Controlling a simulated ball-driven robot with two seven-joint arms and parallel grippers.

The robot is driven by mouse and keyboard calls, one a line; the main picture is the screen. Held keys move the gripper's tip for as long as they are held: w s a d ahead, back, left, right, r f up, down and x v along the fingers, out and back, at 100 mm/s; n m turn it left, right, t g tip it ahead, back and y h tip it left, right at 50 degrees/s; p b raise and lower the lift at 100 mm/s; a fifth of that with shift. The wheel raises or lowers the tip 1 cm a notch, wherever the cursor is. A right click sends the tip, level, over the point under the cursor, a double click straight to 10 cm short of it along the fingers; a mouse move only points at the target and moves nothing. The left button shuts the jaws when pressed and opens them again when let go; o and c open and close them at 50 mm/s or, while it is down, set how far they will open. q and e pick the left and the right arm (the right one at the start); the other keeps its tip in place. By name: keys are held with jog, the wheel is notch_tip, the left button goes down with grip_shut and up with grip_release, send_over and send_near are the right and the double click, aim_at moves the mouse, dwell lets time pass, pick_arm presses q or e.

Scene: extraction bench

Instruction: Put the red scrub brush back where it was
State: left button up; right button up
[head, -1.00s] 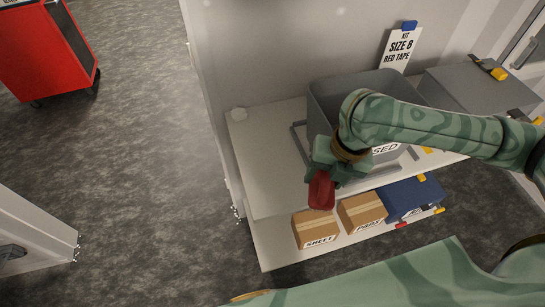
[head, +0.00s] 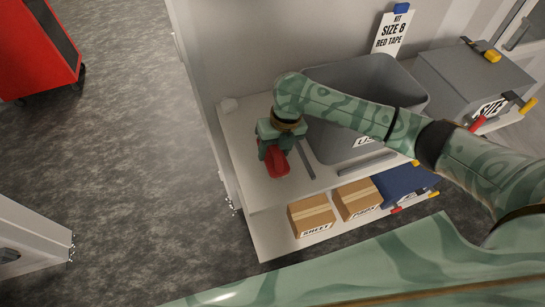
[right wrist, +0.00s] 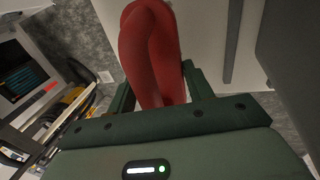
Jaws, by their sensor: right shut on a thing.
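The red scrub brush (head: 276,161) is in my right gripper (head: 270,148), over the left part of the upper white shelf (head: 240,150), left of the grey bin. In the right wrist view the brush (right wrist: 150,50) shows between the two dark green fingers (right wrist: 158,92), which are shut on it. I cannot tell whether the brush touches the shelf. My left gripper does not show; a green arm part of mine crosses the bottom of the head view.
A grey bin (head: 385,85) with a partly hidden label stands right of the brush. Grey strips lie on the shelf by the bin. The lower shelf holds two cardboard boxes (head: 311,214) and a blue case (head: 405,187). A grey case (head: 465,82) stands at right.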

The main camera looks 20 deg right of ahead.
jog(key=shift+w+a+f, duration=0.2)
jog(key=shift+w+f, duration=0.05)
jog(key=shift+f, duration=0.05)
jog(key=shift+w+f+b, duration=0.1)
jog(key=shift+f+b, duration=0.2)
jog(key=shift+f, duration=1.35)
jog(key=shift+f, duration=0.1)
jog(key=o, duration=0.9)
jog(key=shift+o, duration=0.2)
jog(key=r+p, duration=0.1)
jog(key=r, duration=0.3)
jog(key=d+r, duration=0.1)
jog(key=r, duration=0.3)
jog(key=d+r+p, duration=0.1)
jog(key=r, duration=0.3)
jog(key=shift+d+p, duration=0.15)
jog(key=shift+p, duration=0.15)
